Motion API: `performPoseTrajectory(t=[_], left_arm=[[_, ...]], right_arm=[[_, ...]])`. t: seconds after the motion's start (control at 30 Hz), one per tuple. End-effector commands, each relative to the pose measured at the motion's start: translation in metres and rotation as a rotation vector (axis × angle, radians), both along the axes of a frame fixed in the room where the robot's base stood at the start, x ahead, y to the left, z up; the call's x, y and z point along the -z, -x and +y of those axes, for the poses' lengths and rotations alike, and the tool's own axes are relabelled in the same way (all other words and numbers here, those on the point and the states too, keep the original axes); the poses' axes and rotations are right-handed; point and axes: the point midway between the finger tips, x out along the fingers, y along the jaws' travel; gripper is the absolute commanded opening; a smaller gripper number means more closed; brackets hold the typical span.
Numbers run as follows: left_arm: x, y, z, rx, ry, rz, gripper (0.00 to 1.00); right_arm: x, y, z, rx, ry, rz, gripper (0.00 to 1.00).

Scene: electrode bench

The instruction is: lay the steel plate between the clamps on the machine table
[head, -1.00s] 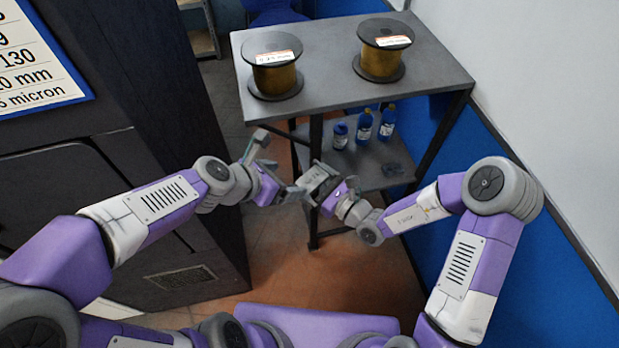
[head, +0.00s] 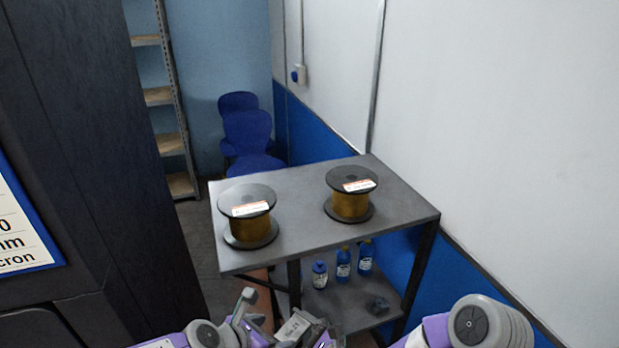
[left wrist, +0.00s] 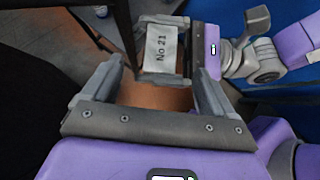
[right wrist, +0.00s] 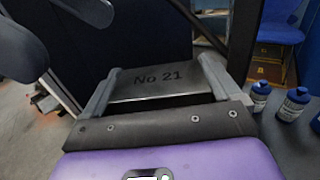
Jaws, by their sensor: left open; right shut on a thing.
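The steel plate, a small grey piece marked "No 21", shows at the bottom of the head view (head: 295,327). My right gripper (right wrist: 156,84) is shut on it, with a finger at each side edge; the plate (right wrist: 158,90) lies between the fingers in the right wrist view. My left gripper (left wrist: 157,85) is open and empty; in the left wrist view the plate (left wrist: 161,46) is just beyond its fingertips, apparently apart from them. The machine table and the clamps are not in view.
A dark machine cabinet (head: 90,130) stands on the left. A grey bench (head: 295,200) carries two wire spools (head: 249,217) (head: 350,196). Blue chairs (head: 248,135) and a shelf rack (head: 165,95) are behind. A wall closes the right side.

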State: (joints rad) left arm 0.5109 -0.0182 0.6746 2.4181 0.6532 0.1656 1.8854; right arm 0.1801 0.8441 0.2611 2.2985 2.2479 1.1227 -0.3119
Motion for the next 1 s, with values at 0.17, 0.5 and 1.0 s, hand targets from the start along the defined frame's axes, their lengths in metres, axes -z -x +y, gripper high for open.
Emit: performPoseTrajectory(t=[0.17, 0.5, 1.0], left_arm=[[0.012, -0.009, -0.01, 0.006, 0.003, 0.0, 0.87], [0.027, -0.021, -0.019, 0.003, 0.003, 0.001, 0.87], [0.03, -0.022, -0.018, -0.001, 0.002, 0.003, 0.87]], right_arm=[[-0.002, 0.0, 0.0, -0.001, -0.002, -0.004, 0.27], [-0.002, 0.0, 0.001, -0.002, -0.004, -0.005, 0.27], [-0.006, 0.003, 0.005, -0.015, -0.011, -0.012, 0.27]])
